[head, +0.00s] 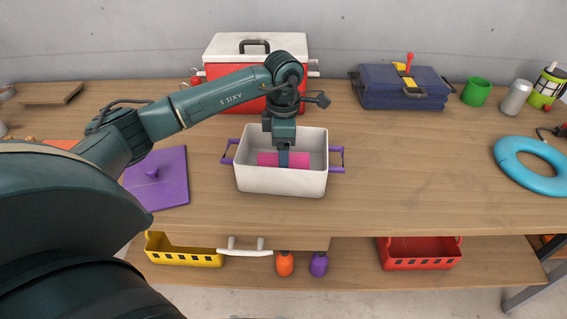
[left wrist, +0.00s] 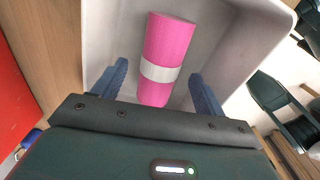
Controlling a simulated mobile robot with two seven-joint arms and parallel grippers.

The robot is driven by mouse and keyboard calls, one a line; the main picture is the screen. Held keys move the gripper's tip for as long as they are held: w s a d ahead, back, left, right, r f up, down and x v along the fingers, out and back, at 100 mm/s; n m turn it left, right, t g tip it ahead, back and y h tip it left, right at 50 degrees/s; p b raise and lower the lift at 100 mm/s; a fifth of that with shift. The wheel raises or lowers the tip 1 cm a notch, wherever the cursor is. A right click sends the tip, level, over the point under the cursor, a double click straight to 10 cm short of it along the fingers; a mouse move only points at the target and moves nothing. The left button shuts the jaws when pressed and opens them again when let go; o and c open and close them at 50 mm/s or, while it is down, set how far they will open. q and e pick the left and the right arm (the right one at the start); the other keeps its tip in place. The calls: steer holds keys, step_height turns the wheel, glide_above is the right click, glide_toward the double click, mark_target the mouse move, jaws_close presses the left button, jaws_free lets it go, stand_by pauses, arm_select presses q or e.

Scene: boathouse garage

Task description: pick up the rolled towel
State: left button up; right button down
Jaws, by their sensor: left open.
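The rolled towel (head: 269,159) is a pink roll lying in a white bin (head: 281,187) with purple handles. In the left wrist view the towel (left wrist: 165,50) has a white band around its middle. My left gripper (head: 284,162) points down into the bin over the towel. In the left wrist view the open fingers of my left gripper (left wrist: 158,70) appear on either side of the towel near its banded part, with gaps visible. The finger in the head view hides part of the towel's middle. My right gripper is not in view.
The bin walls surround the gripper closely. A purple lid (head: 158,184) lies left of the bin. Behind stand a red and white cooler (head: 232,49) and a blue toolbox (head: 395,92). A blue ring (head: 531,185) lies at the right. The bench right of the bin is clear.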

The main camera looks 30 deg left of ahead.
arm_select(q)
step_height(320, 180, down, 4)
steer(key=shift+r, duration=0.15)
steer(key=c, duration=1.1)
